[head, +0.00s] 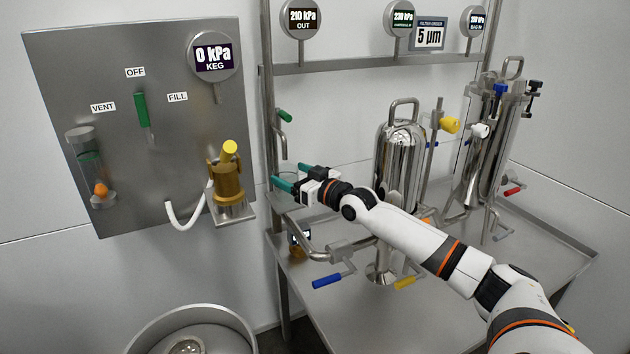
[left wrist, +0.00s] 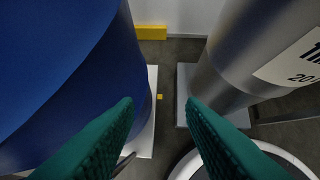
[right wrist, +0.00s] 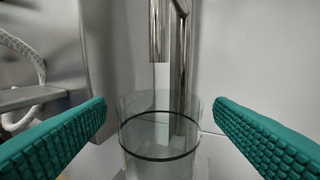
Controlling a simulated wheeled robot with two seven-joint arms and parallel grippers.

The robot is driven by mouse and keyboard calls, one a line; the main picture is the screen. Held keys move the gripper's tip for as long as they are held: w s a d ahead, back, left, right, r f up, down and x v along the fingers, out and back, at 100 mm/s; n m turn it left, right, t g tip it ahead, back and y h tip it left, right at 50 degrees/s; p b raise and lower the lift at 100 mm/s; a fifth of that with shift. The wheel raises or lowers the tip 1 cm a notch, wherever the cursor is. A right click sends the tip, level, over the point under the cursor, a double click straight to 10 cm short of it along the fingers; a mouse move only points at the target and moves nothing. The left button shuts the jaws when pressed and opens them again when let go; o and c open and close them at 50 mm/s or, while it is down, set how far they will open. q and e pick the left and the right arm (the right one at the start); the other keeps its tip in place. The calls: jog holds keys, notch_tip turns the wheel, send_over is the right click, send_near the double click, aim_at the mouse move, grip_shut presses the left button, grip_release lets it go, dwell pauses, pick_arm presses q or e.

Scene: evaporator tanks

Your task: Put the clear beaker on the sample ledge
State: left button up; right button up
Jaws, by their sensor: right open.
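The clear beaker (right wrist: 160,125) stands upright between the two green fingers of my right gripper (right wrist: 159,110) in the right wrist view, with gaps on both sides. A dark ring runs around it, and its base is out of that view. In the head view my open right gripper (head: 289,175) is at the metal post, below a green-handled tap, and the beaker is only faintly visible there. I cannot tell for certain which surface is the sample ledge. My left gripper (left wrist: 158,104) is open and empty in the left wrist view.
A steel pipe (right wrist: 160,30) hangs just behind the beaker. Left of my right gripper, a small panel shelf (head: 235,214) bears a brass fitting with a white hose. Filter housings (head: 400,150) stand on the steel table. A blue drum (left wrist: 65,75) and grey keg (left wrist: 250,50) flank my left gripper.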

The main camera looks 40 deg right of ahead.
jog(key=s, duration=0.4)
jog(key=s+d+p, duration=0.1)
jog(key=shift+s, duration=0.4)
pick_arm(q)
jog(key=s+a+f+g, duration=0.1)
jog(key=s+g, duration=0.2)
jog(key=s, duration=0.2)
jog(key=shift+s+a+g+y, duration=0.3)
jog(key=shift+s+a+y, duration=0.05)
jog(key=shift+y, duration=0.05)
pick_arm(e)
jog(key=shift+s, duration=0.75)
jog(key=shift+c, duration=0.5)
